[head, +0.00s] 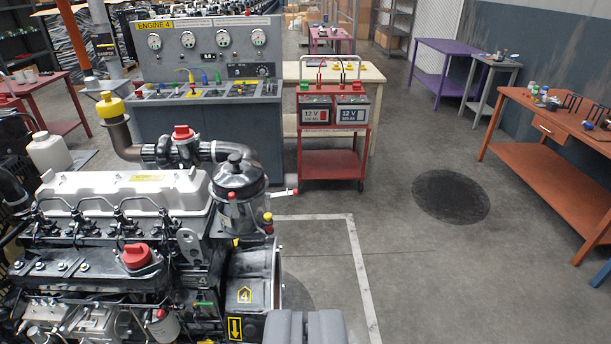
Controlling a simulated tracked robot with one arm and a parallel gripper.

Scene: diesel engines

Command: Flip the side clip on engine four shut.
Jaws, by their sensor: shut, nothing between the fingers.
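Engine four (130,235) fills the left of the head view, with a yellow "4" mark on a black box at its right end. A dark canister (238,183) with a black knob on its lid stands on that end. Another red-tipped piece (231,197) lies against the canister's front. My gripper (305,326) is at the bottom edge, shut and empty, below and apart from the lever. Its lower part is cut off.
A grey "ENGINE 4" console (208,135) stands behind the engine. A red cart (333,150) with two 12 V batteries is behind the lever, to its right. Orange (545,115) and purple (452,52) tables line the right. The floor (420,270) right of the engine is clear.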

